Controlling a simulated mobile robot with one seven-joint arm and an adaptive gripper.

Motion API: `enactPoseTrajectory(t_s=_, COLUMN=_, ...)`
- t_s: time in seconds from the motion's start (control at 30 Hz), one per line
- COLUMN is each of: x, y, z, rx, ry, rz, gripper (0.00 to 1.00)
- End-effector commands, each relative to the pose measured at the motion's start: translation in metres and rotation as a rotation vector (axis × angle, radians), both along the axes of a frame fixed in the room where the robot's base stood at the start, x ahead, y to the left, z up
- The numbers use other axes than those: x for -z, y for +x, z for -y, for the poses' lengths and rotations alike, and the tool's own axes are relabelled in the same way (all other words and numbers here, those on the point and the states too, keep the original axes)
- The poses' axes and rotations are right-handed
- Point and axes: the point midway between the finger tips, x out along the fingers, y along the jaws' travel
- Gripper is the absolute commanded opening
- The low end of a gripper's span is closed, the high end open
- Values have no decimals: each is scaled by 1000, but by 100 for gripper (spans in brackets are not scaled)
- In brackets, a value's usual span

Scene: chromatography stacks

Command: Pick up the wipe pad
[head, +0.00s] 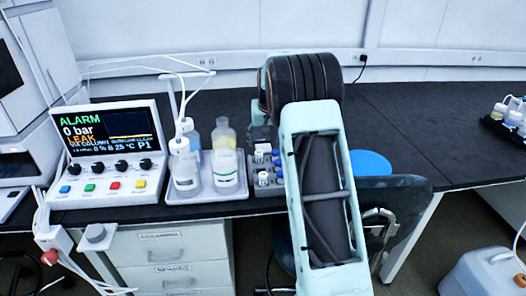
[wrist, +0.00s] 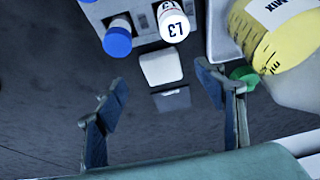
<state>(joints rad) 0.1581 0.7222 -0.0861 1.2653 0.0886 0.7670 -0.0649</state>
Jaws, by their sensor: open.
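A small white square pad, which looks like the wipe pad (wrist: 162,67), lies beside the vial rack in the wrist view. A small dark grey square (wrist: 172,99) lies just next to it; I cannot tell what it is. My gripper (wrist: 161,82) is open and empty, with its two fingers apart and the white pad between and beyond the tips in the picture. I see no contact. In the head view my own arm covers this part of the bench, and I cannot make out the pad there.
The vial rack (head: 263,190) holds several capped vials, one marked L3 (wrist: 173,22). Left of it, a tray (head: 208,196) holds bottles, including a yellow-liquid one (wrist: 270,38). An alarm controller (head: 107,150) stands farther left.

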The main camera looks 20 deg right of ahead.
Motion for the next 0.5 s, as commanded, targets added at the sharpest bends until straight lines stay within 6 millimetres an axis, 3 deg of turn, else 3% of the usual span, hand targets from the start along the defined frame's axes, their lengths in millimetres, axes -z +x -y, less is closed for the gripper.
enactPoseTrajectory(t_s=0.5, x=48, y=27, z=5, rx=2, ry=0, rz=2, gripper=64)
